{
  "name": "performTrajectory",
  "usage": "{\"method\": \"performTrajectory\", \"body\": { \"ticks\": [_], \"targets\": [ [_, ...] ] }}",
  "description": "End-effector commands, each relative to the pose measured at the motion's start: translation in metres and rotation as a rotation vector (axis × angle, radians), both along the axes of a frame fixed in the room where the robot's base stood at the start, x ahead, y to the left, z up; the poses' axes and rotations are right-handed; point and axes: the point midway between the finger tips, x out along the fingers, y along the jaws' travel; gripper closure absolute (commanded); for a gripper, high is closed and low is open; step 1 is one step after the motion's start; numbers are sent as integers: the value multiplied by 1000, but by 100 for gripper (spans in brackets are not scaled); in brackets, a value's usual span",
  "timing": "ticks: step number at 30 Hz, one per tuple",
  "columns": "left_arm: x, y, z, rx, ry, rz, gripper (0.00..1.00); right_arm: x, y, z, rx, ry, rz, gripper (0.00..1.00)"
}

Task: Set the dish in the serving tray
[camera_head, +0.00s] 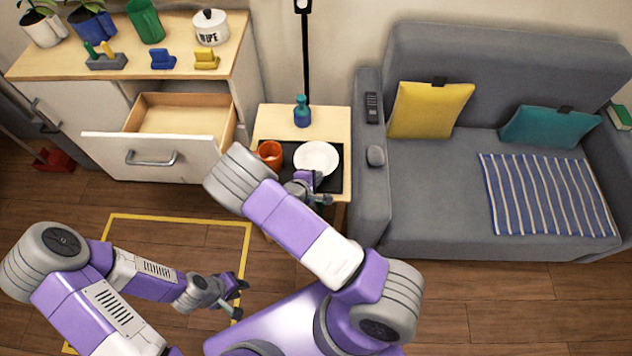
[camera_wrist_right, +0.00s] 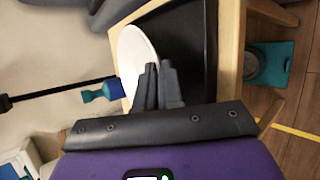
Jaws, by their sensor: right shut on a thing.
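The dish is a round white plate (camera_head: 316,157) at the right part of the black serving tray (camera_head: 290,149) on the small wooden side table. In the right wrist view the dish (camera_wrist_right: 132,58) is partly hidden by the fingers, with the dark tray (camera_wrist_right: 190,45) beyond it. My right gripper (camera_head: 320,188) is shut on the near rim of the dish; it also shows in the right wrist view (camera_wrist_right: 160,82). I cannot tell whether the dish touches the tray. My left gripper (camera_head: 241,298) is open and empty, low over the floor.
An orange cup (camera_head: 270,154) is on the tray left of the dish. A blue bottle (camera_head: 302,112) stands behind it. An open drawer (camera_head: 180,115) juts out at the left, and the grey sofa (camera_head: 372,200) adjoins on the right.

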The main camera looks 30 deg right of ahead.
Motion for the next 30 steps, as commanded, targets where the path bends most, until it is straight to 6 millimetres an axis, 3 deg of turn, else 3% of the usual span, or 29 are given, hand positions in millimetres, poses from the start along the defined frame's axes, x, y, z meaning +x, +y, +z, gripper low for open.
{"method": "performTrajectory", "body": {
  "ticks": [3, 6, 10, 13, 23, 30],
  "targets": [
    [0, 0, -10, 0, 0, 0, 71, 0, 0, -22, -4, 3, 1, 100],
    [0, 0, -10, 0, 0, 0, 71, 0, 0, -25, -1, -1, 0, 100],
    [0, 0, -9, 0, 0, 0, 71, 0, 0, -24, 0, 0, 0, 100],
    [0, 0, -9, 0, 0, 0, 71, 0, 0, -24, 2, 2, 1, 82],
    [0, 0, -8, 0, 0, 0, 71, -1, 2, -22, 1, 1, 1, 82],
    [0, 0, 6, 0, 0, 0, 71, -16, 30, 3, 3, 0, 4, 82]
  ]
}}
